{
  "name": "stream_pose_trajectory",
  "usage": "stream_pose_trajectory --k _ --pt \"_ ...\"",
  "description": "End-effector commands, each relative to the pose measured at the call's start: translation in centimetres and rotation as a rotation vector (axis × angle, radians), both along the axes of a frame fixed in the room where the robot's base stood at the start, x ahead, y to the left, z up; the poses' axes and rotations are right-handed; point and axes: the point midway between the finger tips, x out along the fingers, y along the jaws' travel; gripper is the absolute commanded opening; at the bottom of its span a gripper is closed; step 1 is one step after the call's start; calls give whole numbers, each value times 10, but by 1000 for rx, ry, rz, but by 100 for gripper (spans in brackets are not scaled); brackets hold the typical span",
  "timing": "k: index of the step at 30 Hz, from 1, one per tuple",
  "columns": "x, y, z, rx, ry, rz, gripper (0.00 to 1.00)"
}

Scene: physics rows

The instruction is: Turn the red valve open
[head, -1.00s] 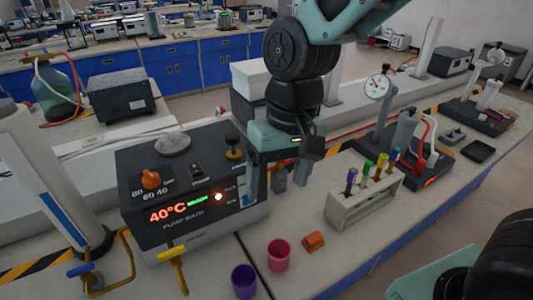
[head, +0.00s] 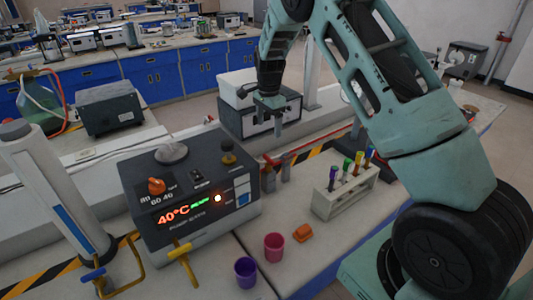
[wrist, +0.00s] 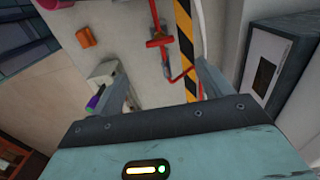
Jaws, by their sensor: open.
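The red valve (head: 270,160) sits on a red pipe just right of the water bath, above small grey supports on the bench. In the wrist view, the red valve (wrist: 158,41) shows near the top middle, with the red pipe bending beside it. My gripper (head: 267,113) is raised behind and above the valve in the head view, fingers pointing down, apart from it. In the wrist view, my gripper (wrist: 163,88) has its fingers spread wide with nothing between them. The valve lies beyond the fingertips.
The water bath (head: 190,200) stands left of the valve. A tube rack (head: 345,195) stands to the right. Purple (head: 246,272) and pink (head: 274,247) cups and an orange block (head: 302,233) lie in front. A grey instrument (head: 262,120) stands behind my gripper.

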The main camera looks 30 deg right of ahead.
Motion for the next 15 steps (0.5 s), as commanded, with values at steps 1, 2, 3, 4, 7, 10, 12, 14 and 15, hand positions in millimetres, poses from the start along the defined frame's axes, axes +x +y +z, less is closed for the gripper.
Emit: stream_pose_trajectory --k 1,2,3,4,7,10,12,14,15 --pt "-1 0 -9 2 6 0 78" --pt "-1 0 -15 2 5 0 78" --pt "-1 0 -23 1 5 0 78" --pt "-1 0 -29 2 5 0 78" --pt "-1 0 -51 2 5 0 78" --pt "-2 0 -71 2 5 1 78" --pt "-1 0 -85 1 4 2 78" --pt "-1 1 -95 2 3 2 78" --pt "-1 1 -102 2 3 2 78"
